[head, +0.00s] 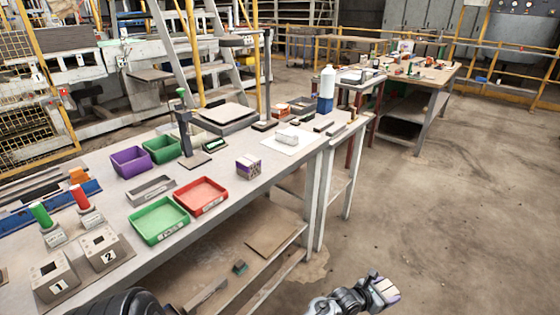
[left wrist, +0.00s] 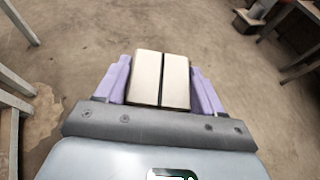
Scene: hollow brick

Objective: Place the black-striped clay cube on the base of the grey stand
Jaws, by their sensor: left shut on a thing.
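The black-striped clay cube (left wrist: 160,80) is pale cream with a dark stripe down its middle. My left gripper (head: 384,288) is shut on it, with purple fingers on both sides in the left wrist view (left wrist: 161,88). It holds the cube off the front of the workbench, over the floor. On the bench, a dark grey upright stand (head: 185,138) with a green top has a flat base (head: 195,161); a taller post (head: 267,75) stands farther back. I cannot tell which is the task's stand. My right gripper is not in view.
The workbench (head: 228,190) holds a green tray (head: 160,220), a red tray (head: 201,197), a patterned cube (head: 249,167), a purple bin (head: 131,161) and a white sheet (head: 287,141). A blue-and-white bottle (head: 326,88) stands at the back right. Floor right of the bench is clear.

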